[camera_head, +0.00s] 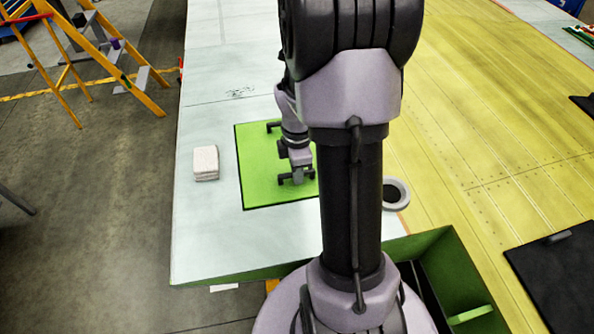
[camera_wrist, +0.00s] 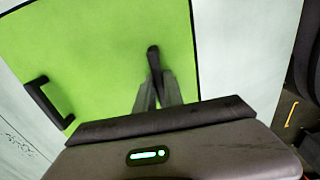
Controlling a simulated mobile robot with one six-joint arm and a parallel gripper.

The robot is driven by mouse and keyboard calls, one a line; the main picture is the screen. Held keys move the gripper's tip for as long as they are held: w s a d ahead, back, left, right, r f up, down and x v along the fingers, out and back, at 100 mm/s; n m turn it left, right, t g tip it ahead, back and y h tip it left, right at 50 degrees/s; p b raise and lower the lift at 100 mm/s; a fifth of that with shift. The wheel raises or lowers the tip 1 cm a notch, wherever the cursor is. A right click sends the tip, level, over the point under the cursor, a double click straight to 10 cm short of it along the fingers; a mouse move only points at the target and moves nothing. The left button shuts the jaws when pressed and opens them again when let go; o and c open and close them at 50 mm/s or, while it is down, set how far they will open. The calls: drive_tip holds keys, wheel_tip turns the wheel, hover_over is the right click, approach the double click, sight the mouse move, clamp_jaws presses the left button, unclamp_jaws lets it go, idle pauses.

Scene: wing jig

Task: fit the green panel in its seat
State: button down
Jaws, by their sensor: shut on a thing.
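The green panel (camera_head: 257,172) is flat and black-edged, with two black handles. It is over the pale surface in the head view; I cannot tell whether it rests on it or hangs just above. My gripper (camera_head: 297,178) is at the near handle. In the wrist view my gripper (camera_wrist: 153,88) is shut on that near handle (camera_wrist: 153,56), seen end-on. The far handle (camera_wrist: 48,102) is free, at the left of the wrist view. My arm hides the panel's right edge in the head view. I cannot make out the panel's seat.
A white stacked block (camera_head: 205,162) stands left of the panel on the pale surface (camera_head: 215,235). A grey ring (camera_head: 396,194) and a green open bin (camera_head: 455,265) are right of my arm. A black panel (camera_head: 555,275) lies on the yellow skin (camera_head: 470,140). Yellow ladders (camera_head: 130,50) stand back left.

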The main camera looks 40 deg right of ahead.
drive_tip(key=shift+f, duration=0.35)
drive_tip(key=c, duration=1.4)
unclamp_jaws()
drive_tip(key=shift+o, duration=0.2)
wheel_tip(320, 180, up, 18)
drive_tip(key=p, duration=0.4)
drive_tip(key=shift+f, duration=0.2)
drive_tip(key=shift+s, duration=0.1)
